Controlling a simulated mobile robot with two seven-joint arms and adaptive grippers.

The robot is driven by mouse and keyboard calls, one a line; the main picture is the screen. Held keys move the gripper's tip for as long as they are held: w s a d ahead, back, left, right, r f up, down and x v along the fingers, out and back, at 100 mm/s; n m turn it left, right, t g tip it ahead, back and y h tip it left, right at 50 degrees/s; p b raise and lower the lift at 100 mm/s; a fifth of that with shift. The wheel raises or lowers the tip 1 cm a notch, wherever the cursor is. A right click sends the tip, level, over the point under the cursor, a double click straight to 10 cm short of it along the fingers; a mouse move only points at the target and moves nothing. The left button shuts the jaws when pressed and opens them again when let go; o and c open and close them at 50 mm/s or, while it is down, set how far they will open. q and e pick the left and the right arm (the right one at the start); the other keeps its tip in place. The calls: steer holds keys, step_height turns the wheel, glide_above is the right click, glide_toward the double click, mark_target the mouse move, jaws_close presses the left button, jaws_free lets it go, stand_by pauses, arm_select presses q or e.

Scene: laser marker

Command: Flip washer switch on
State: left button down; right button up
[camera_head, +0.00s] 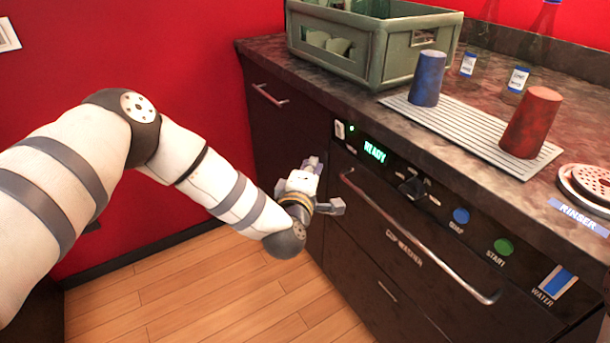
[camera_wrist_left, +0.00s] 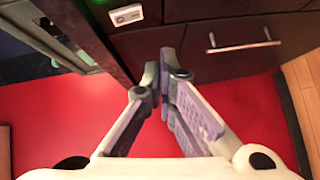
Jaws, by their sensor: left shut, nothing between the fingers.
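The cup washer (camera_head: 405,240) is built into the dark counter front. Its small white switch (camera_head: 339,130) is at the left end of the control panel, beside a small lit green light. The display (camera_head: 374,151) glows green and reads READY. The switch also shows at the top of the left wrist view (camera_wrist_left: 126,15). My left gripper (camera_head: 313,163) is in front of the cabinet, a little below and left of the switch and apart from it. Its fingers (camera_wrist_left: 163,82) are together with nothing between them. My right gripper is out of view.
The washer's long handle (camera_head: 415,238) sticks out below the panel. A blue button (camera_head: 461,215) and green START button (camera_head: 504,246) are farther right. A green crate (camera_head: 330,60), blue cup (camera_head: 428,78) and red cup (camera_head: 531,122) stand on the counter. The floor in front is clear.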

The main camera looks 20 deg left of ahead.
arm_select(q)
steer(key=s, duration=0.3)
steer(key=shift+s+d+f, duration=0.1)
steer(key=shift+s+f, duration=0.05)
steer(key=shift+s, duration=0.05)
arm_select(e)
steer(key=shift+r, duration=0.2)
arm_select(q)
steer(key=s+d+f+m+g+h+p, duration=0.1)
steer(key=s+d+f+m+g+h, duration=0.25)
steer(key=s+f, duration=0.6)
steer(key=s+d+f+m+g+h, duration=0.15)
steer(key=s+f+m+g, duration=0.45)
steer(key=s, duration=0.6)
steer(key=s+a+m+g+y, duration=0.1)
steer(key=s+a+m+g, duration=0.1)
steer(key=s, duration=0.8)
steer(key=s+a+f+m+g+y, duration=0.1)
steer(key=s+a+m+g, duration=0.2)
steer(key=s, duration=0.7)
steer(key=s+a+m+g+y, duration=0.1)
steer(key=s+a+m+g, duration=0.2)
steer(key=s, duration=0.6)
steer(key=shift+s+a+f+g+p, duration=0.4)
steer(key=shift+a+g+p, duration=0.05)
steer(key=shift+a+g, duration=0.3)
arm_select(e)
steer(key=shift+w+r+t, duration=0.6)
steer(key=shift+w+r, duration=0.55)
